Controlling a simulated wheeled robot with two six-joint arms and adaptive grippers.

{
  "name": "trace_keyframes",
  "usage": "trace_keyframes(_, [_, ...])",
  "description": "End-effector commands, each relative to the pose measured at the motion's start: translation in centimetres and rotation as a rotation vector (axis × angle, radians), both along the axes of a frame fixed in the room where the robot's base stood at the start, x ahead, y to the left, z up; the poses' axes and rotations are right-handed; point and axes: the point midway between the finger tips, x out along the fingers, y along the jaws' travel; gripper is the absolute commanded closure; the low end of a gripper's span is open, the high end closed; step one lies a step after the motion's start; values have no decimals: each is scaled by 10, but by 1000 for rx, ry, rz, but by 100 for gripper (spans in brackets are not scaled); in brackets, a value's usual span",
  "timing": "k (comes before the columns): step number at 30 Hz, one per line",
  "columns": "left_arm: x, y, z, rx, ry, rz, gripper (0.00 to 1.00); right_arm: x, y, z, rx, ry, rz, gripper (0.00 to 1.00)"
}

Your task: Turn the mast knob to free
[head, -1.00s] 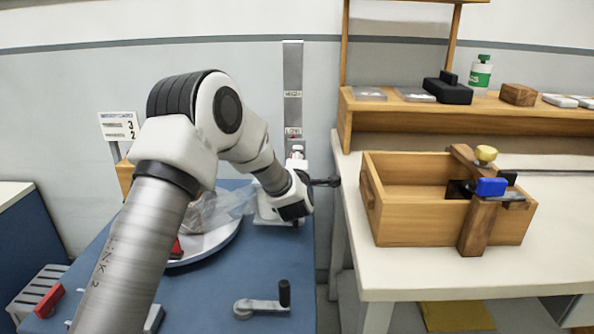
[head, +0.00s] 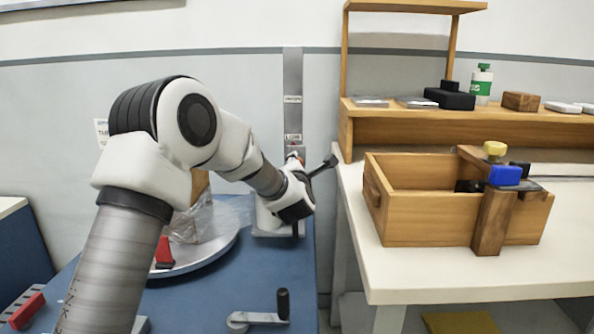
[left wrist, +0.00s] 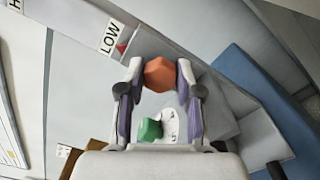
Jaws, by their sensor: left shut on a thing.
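The grey mast (head: 293,90) stands against the back wall at the rear edge of the blue table. In the left wrist view an orange faceted knob (left wrist: 160,74) sits between the fingertips of my left gripper (left wrist: 159,70), which is shut on it. A green knob (left wrist: 150,129) on a pale marked plate (left wrist: 170,125) lies below, between the fingers' bases. A label reading LOW (left wrist: 112,37) is beside the orange knob. In the head view my wrist hides most of the knob and the mast's foot. My right gripper is not in view.
A round tray (head: 205,262) with a clear plastic-wrapped thing stands left of the mast. A crank handle (head: 260,316) lies at the blue table's front. A wooden box (head: 420,220) with a clamp-like piece stands on the white table (head: 400,285) at right.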

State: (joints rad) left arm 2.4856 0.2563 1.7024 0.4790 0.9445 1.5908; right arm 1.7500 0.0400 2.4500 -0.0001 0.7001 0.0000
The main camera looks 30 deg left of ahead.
Motion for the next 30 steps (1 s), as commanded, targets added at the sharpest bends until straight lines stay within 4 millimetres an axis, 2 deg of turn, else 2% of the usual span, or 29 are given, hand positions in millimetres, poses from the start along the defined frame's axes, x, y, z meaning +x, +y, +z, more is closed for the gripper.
trace_keyframes(11, [0, 0, -2, -7, 0, 0, 100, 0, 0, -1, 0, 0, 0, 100])
trace_keyframes(12, [0, 0, -2, -7, 0, 0, 59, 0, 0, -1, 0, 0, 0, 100])
trace_keyframes(14, [0, 0, -1, -6, 0, 0, 41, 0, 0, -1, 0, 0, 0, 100])
trace_keyframes(24, [-3, -2, 0, -5, -1, 0, 41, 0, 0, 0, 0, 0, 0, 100])
trace_keyframes(26, [-8, -5, 0, -5, 0, 0, 41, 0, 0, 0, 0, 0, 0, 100])
trace_keyframes(30, [-31, -20, 0, -4, 1, -2, 41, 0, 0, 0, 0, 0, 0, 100])
